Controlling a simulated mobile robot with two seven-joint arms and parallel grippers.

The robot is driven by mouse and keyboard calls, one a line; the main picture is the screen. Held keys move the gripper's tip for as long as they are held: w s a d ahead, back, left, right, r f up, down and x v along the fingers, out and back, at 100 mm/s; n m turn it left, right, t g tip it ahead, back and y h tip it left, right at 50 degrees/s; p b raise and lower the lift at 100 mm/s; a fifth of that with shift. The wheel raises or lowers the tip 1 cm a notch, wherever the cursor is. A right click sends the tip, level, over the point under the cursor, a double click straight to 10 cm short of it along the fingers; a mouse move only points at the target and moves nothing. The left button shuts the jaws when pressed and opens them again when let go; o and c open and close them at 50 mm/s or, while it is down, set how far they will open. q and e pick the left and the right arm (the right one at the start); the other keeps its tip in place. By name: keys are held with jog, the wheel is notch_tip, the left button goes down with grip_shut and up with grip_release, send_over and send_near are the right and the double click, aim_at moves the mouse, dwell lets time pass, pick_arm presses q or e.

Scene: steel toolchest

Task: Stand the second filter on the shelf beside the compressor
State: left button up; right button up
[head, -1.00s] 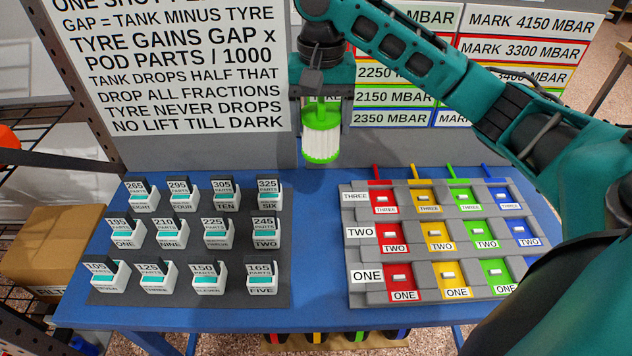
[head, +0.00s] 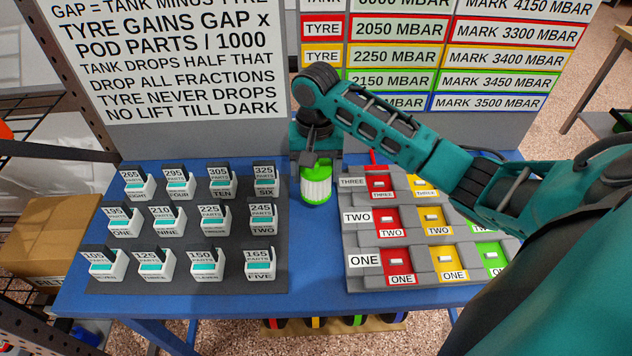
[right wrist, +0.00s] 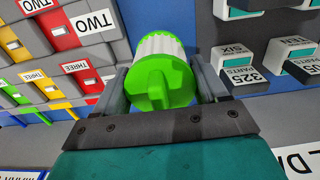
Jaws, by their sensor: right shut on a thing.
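A filter, a white pleated cylinder with bright green ends (head: 317,187), is held upright over the blue table in the gap between the two grey boards. My right gripper (head: 315,172) is shut on it from above. In the right wrist view the filter's green end (right wrist: 162,88) sits between the two grey fingers of the gripper (right wrist: 164,82). Whether its lower end touches the table cannot be told. My left gripper is not in view. I can make out no compressor, and no other filter shows.
Several numbered parts pods stand on a dark mat (head: 200,283) at the left. A grey panel (head: 365,290) with coloured switch tiles is at the right, partly behind my right arm. Blue table (head: 318,270) is bare between them. A dark rack (head: 45,105) stands far left.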

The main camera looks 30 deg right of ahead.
aim_at(316, 184)
jog(key=shift+f, duration=2)
jog(key=shift+f, duration=0.15)
jog(key=o, duration=1.2)
jog(key=shift+c, duration=0.2)
